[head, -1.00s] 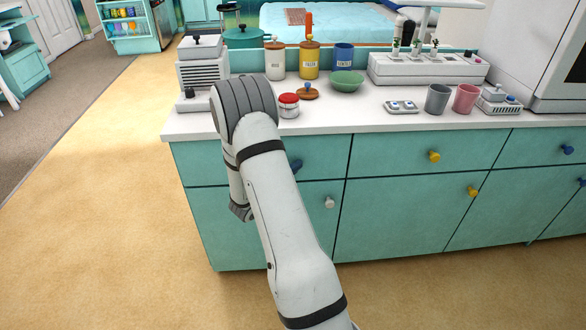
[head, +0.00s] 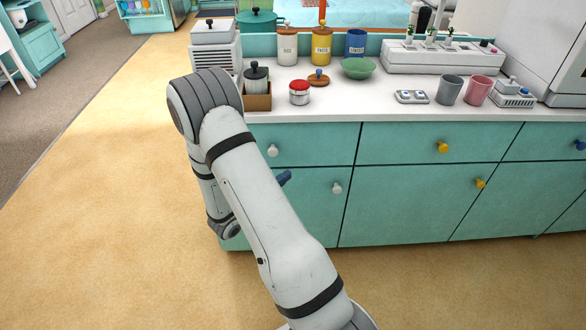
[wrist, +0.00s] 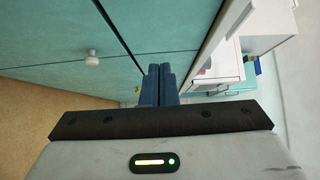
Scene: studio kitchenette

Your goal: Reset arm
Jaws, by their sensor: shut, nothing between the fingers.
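My arm rises from the bottom of the head view, bends at a grey elbow and folds back down in front of the teal cabinet (head: 400,200). My gripper (wrist: 160,72) shows in the wrist view as two blue fingers pressed together, with nothing between them. In the head view only a small blue part of my gripper (head: 285,177) shows beside the arm. The fingers are in front of the cabinet doors, below the white countertop (head: 400,108). A white knob (wrist: 92,59) is to their left in the wrist view, apart from them.
On the counter stand a red-lidded jar (head: 299,92), a green bowl (head: 358,68), a grey cup (head: 449,89), a pink cup (head: 477,90) and several canisters. A dark-lidded jar (head: 257,80) is close behind my elbow. Yellow floor (head: 110,180) is open on the left.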

